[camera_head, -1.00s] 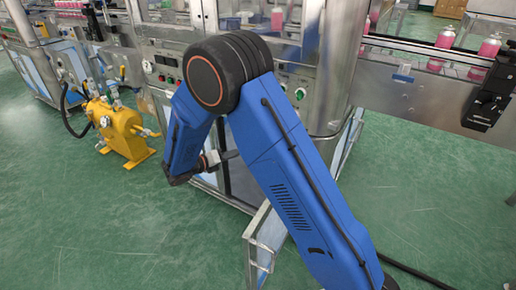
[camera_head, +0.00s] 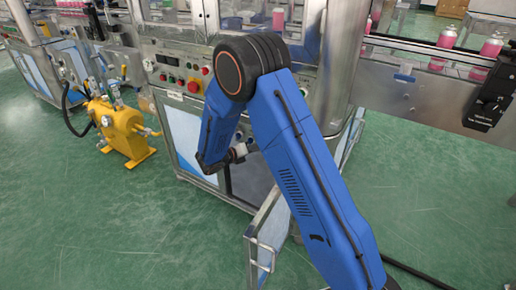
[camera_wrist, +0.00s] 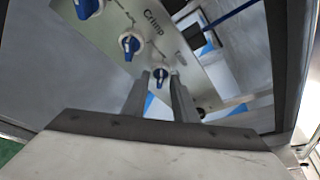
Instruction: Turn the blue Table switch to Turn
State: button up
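In the wrist view, three blue knobs on white bases sit on a grey metal panel (camera_wrist: 190,75). One knob (camera_wrist: 88,8) is cut by the top edge, one (camera_wrist: 130,43) is near the middle, and one (camera_wrist: 160,74) is lowest. "Crimp" is legible on the panel; the smaller labels are not, so I cannot tell which knob is Table. My gripper (camera_wrist: 159,82) is open, its two fingers apart. The lowest knob appears in the gap at the fingertips; contact cannot be told. In the head view my arm hides these knobs.
A steel machine cabinet (camera_head: 183,135) with a panel of red and green buttons (camera_head: 182,79) stands beside my arm. A yellow unit (camera_head: 122,130) is on the floor to the left.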

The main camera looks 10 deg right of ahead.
grip_shut()
